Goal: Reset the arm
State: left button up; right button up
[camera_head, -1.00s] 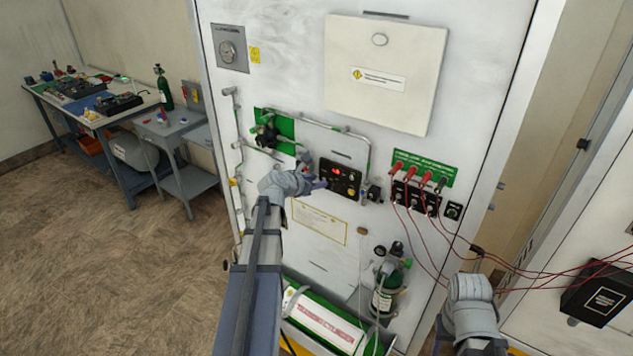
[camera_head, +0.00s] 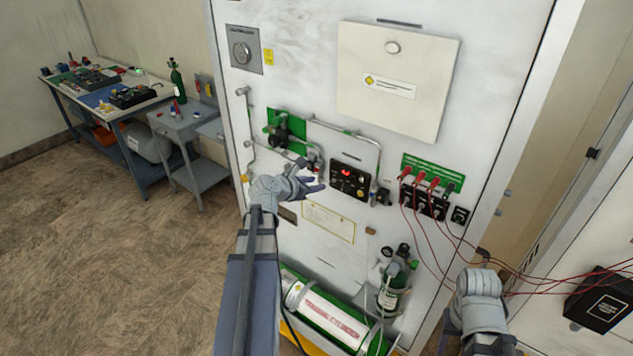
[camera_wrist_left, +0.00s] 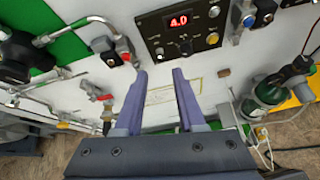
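My left gripper (camera_head: 311,184) is in front of the white panel, just left of and below the black control box (camera_head: 350,179) with a red display. In the left wrist view its two purple-grey fingers (camera_wrist_left: 160,78) stand apart with nothing between them. That view shows the control box (camera_wrist_left: 183,28) beyond the fingertips, its display reading 4.0. My right arm (camera_head: 479,305) is at the lower right of the head view. Its gripper fingers are not visible there.
Red cables (camera_head: 427,235) run from the terminal block (camera_head: 424,198) past my right arm. A small green cylinder (camera_head: 392,289) and a large green cylinder (camera_head: 328,320) sit low on the panel. A workbench (camera_head: 105,98) and grey cart (camera_head: 190,135) stand at left. Floor there is clear.

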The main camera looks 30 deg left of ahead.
pick_arm(q)
jog(key=shift+d, duration=0.1)
jog(key=s+d+f+m+g+h, duration=0.1)
jog(key=s+d+f+m+g, duration=0.2)
jog(key=d+m, duration=0.5)
jog(key=d+f+m+g+h, duration=0.15)
jog(key=d+f+m, duration=0.25)
jog(key=d+m, duration=0.4)
jog(key=s+d+f+m+g+y, duration=0.4)
jog(key=s+d+m+g, duration=0.3)
jog(key=s+d+m, duration=0.75)
jog(key=s+d+f+m+b, duration=0.1)
jog(key=d+f+m+b, duration=0.2)
jog(key=f+b, duration=0.4)
jog(key=s+d+f+m+b, duration=0.1)
jog(key=d+f+m+b, duration=0.2)
jog(key=f+b, duration=0.4)
jog(key=shift+s+d+f+g, duration=0.3)
jog(key=shift+d+f+g, duration=0.05)
jog(key=shift+d+g, duration=0.1)
jog(key=shift+y, duration=0.25)
